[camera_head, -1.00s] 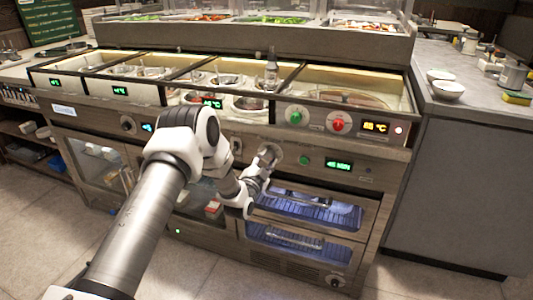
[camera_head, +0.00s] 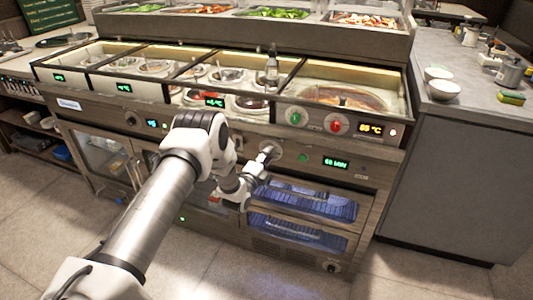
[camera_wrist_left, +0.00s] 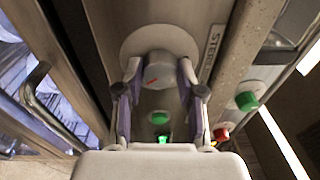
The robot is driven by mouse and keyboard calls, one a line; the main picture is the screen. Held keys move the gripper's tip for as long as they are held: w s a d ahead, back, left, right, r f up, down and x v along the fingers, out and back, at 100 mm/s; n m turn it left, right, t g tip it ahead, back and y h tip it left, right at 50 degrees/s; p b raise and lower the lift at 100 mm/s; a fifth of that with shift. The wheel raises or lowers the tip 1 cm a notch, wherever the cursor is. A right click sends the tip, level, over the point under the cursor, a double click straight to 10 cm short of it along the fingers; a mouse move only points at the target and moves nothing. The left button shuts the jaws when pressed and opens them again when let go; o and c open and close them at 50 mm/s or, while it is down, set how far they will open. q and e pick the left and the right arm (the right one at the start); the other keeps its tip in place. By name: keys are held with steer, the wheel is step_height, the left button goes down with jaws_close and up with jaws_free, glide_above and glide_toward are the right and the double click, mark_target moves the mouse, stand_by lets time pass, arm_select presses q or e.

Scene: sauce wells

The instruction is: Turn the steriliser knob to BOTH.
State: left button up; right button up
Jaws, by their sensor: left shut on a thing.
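The steriliser knob (camera_wrist_left: 158,65) is a grey round knob with a red pointer line, on a round pale plate (camera_wrist_left: 183,42) in the left wrist view. My left gripper (camera_wrist_left: 160,88) is shut on the knob, one finger on each side of it. In the head view my left gripper (camera_head: 266,154) reaches the front panel beside a green lamp (camera_head: 303,158) and a lit green display (camera_head: 335,163). The knob's face is mostly hidden there by the gripper. Position marks around the knob are not readable. My right gripper is not in view.
Below are the blue-lit drawers (camera_head: 305,200) with bar handles. Above sit a green knob (camera_head: 295,118), a red knob (camera_head: 336,126) and an orange display (camera_head: 371,129). A grey side counter (camera_head: 475,105) stands at the right. The floor in front is clear.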

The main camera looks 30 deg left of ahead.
arm_select(q)
steer(key=shift+m, duration=0.3)
steer(key=o, duration=1.1)
steer(key=shift+o, duration=0.2)
steer(key=s+d, duration=0.2)
steer(key=s, duration=0.9)
steer(key=shift+s+f, duration=0.3)
steer(key=shift+s, duration=0.1)
